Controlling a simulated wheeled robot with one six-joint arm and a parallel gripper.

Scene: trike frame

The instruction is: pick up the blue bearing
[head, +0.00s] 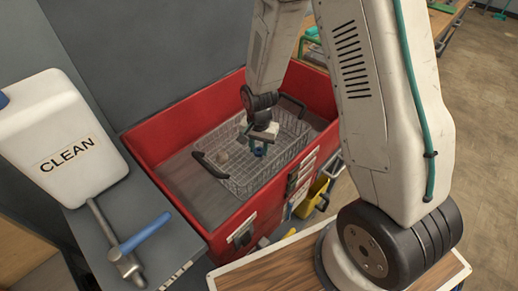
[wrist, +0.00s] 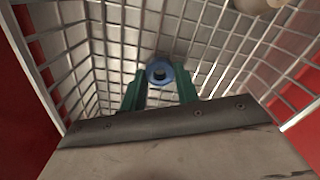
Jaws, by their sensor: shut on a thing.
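The blue bearing (wrist: 160,72) is a small blue ring with a dark centre. In the wrist view it sits between the green fingertips of my gripper (wrist: 160,88), which are shut on it. In the head view the bearing (head: 258,152) shows as a small blue spot just under my gripper (head: 260,146). My gripper points down inside a wire basket (head: 285,165) with black handles. I cannot tell whether the bearing touches the basket floor.
The basket stands in a red tub (head: 165,140) whose walls surround my gripper.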

